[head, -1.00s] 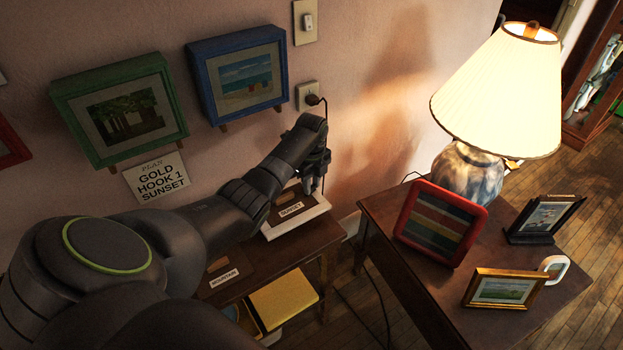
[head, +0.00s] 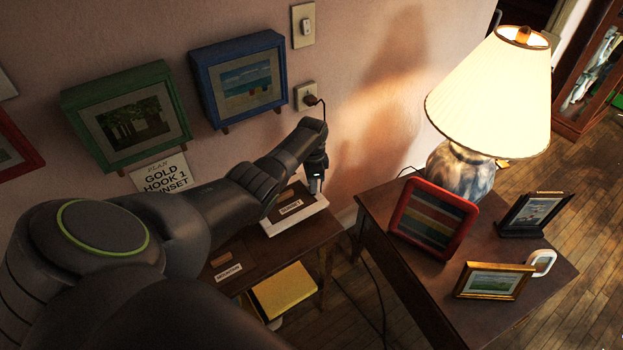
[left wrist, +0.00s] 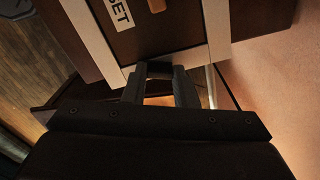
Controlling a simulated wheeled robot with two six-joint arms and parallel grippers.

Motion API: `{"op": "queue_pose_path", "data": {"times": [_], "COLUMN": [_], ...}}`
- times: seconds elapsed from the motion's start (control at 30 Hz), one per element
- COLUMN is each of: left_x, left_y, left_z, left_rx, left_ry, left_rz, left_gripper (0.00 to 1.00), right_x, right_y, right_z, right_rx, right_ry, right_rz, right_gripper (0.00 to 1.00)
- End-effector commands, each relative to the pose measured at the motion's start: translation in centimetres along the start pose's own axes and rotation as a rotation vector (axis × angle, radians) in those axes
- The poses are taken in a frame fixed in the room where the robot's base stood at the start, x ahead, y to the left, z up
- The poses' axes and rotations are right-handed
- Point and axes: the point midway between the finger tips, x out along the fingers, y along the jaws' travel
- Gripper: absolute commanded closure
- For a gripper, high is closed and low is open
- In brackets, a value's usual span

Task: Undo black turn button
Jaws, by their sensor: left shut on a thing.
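A white-rimmed frame (head: 300,218) lies back up on the small wooden table, its dark back labelled SUNSET; in the left wrist view its pale rim (left wrist: 192,58) crosses the top. My left gripper (head: 316,184) is over the frame's far right side. In the left wrist view the gripper (left wrist: 160,78) is shut on a small dark piece at the rim, which looks like the black turn button (left wrist: 159,67). The fingers hide most of it, so its angle cannot be told. My right gripper is not in view.
A second dark board (head: 228,262) labelled MOUNTAIN lies nearer on the small table (head: 318,240). A yellow item (head: 284,290) sits below. The side table at right holds a lit lamp (head: 490,95), a red frame (head: 433,218) and small pictures. Box frames hang on the wall behind my arm.

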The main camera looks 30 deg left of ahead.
Motion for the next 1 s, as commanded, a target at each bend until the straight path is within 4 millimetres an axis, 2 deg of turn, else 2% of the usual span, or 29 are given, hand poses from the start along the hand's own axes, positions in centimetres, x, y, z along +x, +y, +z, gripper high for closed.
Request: {"op": "queue_pose_path", "data": {"times": [0.2, 0.5, 1.0], "left_x": [-0.16, -0.13, -0.08], "left_y": [-0.04, -0.08, -0.1], "left_z": [-0.16, -0.25, -0.29], "left_rx": [-0.178, -0.34, -0.405], "left_ry": [0.001, 0.001, 0.001], "left_rz": [-0.001, -0.001, -0.001], "left_gripper": [0.98, 0.98, 0.98], "right_x": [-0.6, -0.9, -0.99], "right_y": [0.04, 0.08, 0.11], "right_z": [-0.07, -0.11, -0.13], "right_rx": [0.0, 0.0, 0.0], "right_ry": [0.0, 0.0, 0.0], "right_rz": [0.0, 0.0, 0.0], "right_gripper": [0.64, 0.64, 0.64]}}
